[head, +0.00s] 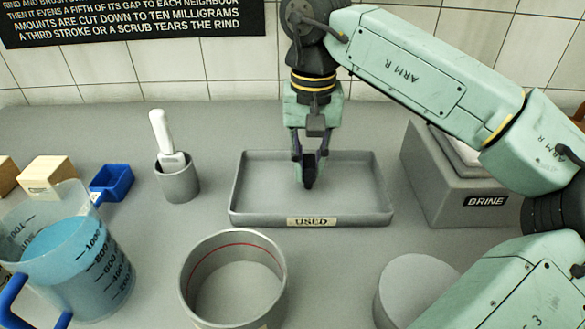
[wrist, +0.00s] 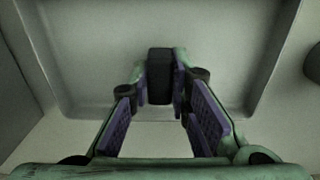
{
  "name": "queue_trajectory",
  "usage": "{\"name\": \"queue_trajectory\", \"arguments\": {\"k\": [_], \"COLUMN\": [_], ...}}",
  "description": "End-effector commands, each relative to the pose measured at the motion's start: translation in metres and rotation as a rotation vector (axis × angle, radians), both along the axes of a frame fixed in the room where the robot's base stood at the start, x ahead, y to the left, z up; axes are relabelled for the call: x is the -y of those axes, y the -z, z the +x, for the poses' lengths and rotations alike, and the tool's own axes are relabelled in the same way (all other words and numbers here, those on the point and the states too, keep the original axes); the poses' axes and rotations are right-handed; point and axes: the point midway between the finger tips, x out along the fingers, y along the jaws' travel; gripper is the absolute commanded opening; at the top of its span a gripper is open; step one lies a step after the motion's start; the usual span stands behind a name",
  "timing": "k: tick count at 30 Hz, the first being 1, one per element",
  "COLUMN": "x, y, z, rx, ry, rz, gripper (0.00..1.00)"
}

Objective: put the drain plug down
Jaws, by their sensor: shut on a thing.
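The drain plug (wrist: 160,77) is a small dark block held between my gripper's purple finger pads in the wrist view. In the head view the dark plug (head: 309,172) shows at the fingertips. My gripper (head: 308,160) points down over the grey tray labelled USED (head: 250,206) and is shut on the plug. The tray is shallow and looks otherwise empty. I cannot tell whether the plug touches the tray floor.
A BRINE box (head: 440,190) stands right of the tray. A grey cup with a white-handled tool (head: 178,182) stands left. A round pot (head: 190,285) and a grey cylinder (head: 415,275) are in front. A blue-liquid jug (head: 85,270) is at far left.

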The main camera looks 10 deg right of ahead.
Motion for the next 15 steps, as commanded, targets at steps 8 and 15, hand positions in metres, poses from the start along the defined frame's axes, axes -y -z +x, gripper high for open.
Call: {"name": "queue_trajectory", "arguments": {"k": [8,15], "x": [0.0044,0.0041], "y": [0.002,0.0069], "z": [-0.0001,-0.0001], "rx": [0.001,0.001], "ry": [0.0,0.0], "rz": [0.0,0.0], "gripper": [0.0,0.0]}}
